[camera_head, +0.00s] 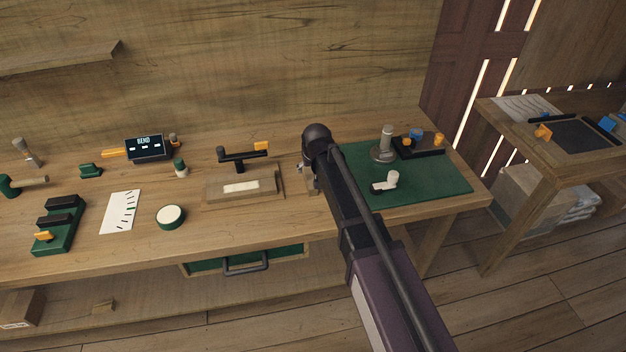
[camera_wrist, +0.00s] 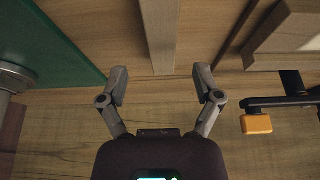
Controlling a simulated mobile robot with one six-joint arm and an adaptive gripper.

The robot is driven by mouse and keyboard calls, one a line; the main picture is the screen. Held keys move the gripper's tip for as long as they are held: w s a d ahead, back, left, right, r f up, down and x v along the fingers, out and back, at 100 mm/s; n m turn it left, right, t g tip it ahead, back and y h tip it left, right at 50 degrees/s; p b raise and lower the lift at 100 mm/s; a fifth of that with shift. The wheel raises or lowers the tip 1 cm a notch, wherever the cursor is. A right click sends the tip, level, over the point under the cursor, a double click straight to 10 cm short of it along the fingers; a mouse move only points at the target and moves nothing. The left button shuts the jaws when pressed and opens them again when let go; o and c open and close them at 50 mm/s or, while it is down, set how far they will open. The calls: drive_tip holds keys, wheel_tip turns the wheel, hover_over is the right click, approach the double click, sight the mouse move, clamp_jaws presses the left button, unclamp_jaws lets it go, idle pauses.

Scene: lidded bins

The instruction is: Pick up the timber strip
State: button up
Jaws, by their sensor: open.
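The timber strip (camera_wrist: 160,35) is a pale wooden bar in the wrist view. It runs down from the top edge and ends just ahead of the gap between my fingertips. My gripper (camera_wrist: 160,80) is open, with one finger to each side of the strip's line and clear space on both sides. I see no contact. In the head view my gripper (camera_head: 307,174) is low over the workbench, between the green mat and the wooden block fixture. My arm hides most of the strip there.
The green mat (camera_head: 440,180) lies right, with a grey post (camera_head: 386,145) and a white-grey fitting (camera_head: 384,183). Left stands a wooden fixture (camera_head: 215,189) with a black, orange-tipped lever (camera_head: 243,155). It also shows close by in the wrist view (camera_wrist: 257,124).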

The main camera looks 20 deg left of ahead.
sight(310, 175)
drive_tip(key=shift+b+x, duration=2.35)
drive_tip(key=shift+x, duration=0.25)
drive_tip(key=shift+s, duration=0.15)
clamp_jaws()
